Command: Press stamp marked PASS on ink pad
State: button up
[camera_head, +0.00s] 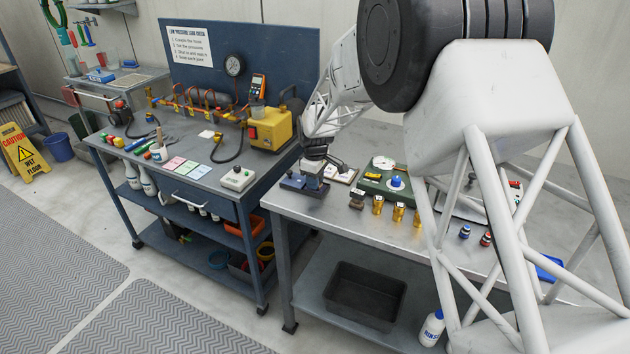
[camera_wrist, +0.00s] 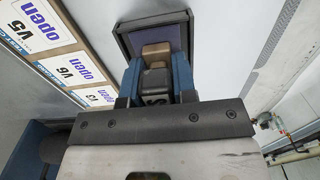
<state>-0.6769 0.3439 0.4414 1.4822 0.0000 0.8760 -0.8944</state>
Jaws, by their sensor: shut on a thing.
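My gripper (camera_wrist: 156,84) is shut on a stamp with a dark and brown body (camera_wrist: 156,57), between its two blue fingers. Part of a pale mark shows on the stamp; the full word cannot be read. The ink pad (camera_wrist: 150,29), a purple pad in a dark frame, lies beyond and beneath the stamp in the wrist view. In the head view my gripper (camera_head: 314,168) points down over the ink pad (camera_head: 293,182) at the bench's left end. Whether the stamp touches the pad is hidden. A second dark stamp (camera_head: 357,199) stands apart on the bench.
A board of "open" tags (camera_wrist: 78,69) lies close left of the pad in the wrist view. A green case (camera_head: 376,187), brass fittings (camera_head: 378,205) and small bottles (camera_head: 464,232) stand farther right on the metal bench (camera_head: 330,213). Its front strip is mostly clear.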

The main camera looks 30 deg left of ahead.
jog(key=shift+r, duration=3.4)
jog(key=shift+w, duration=0.1)
